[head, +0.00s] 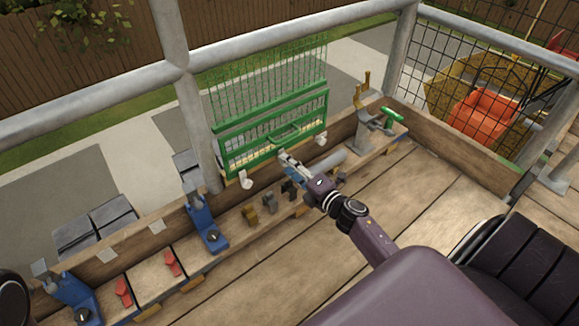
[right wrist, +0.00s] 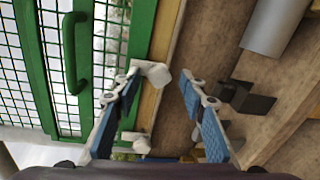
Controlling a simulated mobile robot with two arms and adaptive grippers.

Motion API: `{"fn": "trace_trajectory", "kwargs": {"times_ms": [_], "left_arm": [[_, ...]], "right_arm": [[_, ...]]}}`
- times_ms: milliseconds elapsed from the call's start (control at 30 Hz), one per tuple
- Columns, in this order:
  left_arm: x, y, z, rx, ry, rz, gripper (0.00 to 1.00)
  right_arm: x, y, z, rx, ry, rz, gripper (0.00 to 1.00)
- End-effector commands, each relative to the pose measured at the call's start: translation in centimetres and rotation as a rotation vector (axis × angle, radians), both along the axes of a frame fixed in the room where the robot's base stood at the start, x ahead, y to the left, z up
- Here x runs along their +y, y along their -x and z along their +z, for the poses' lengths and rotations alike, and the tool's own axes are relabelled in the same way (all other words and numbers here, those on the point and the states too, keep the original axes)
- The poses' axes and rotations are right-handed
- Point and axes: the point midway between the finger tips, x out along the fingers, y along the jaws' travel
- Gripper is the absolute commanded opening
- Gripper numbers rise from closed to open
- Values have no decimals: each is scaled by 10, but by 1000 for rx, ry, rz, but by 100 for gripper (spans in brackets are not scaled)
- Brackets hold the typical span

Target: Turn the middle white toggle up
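A green mesh gate (head: 270,125) stands behind the wooden rail, with white toggles along its lower edge. The left white toggle (head: 246,181) and the right white toggle (head: 320,139) show in the head view. My right gripper (head: 290,163) covers the middle one there. In the right wrist view the middle white toggle (right wrist: 155,74) lies near the tip of the left-hand finger; I cannot tell whether they touch. My right gripper (right wrist: 160,80) is open, its blue-padded fingers apart. Another white toggle (right wrist: 138,142) shows lower, partly behind that finger. My left gripper is not in view.
A grey cylinder (head: 328,162) and several small dark and brown blocks (head: 270,203) lie beside my right gripper. Blue clamps (head: 207,225) and red pieces (head: 172,262) are on the left. A green-handled tool (head: 393,116) stands right. The plank floor in front is clear.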

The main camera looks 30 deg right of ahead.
Motion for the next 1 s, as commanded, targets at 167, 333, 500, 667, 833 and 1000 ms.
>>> {"fn": "trace_trajectory", "kwargs": {"times_ms": [167, 333, 500, 667, 833, 1000], "left_arm": [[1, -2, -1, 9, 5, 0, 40], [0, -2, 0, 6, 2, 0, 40], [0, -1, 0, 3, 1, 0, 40], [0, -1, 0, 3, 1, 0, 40], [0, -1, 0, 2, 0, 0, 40], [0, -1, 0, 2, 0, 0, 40]], "right_arm": [[0, 0, 1, -1, 0, -1, 38], [-2, 13, 1, 0, 0, -1, 38], [-4, 43, 3, 3, 0, -1, 38], [-6, 73, 7, 3, 1, -1, 38], [-8, 100, 11, 1, -1, 0, 38], [-9, 115, 13, 0, -1, -1, 38]]}}
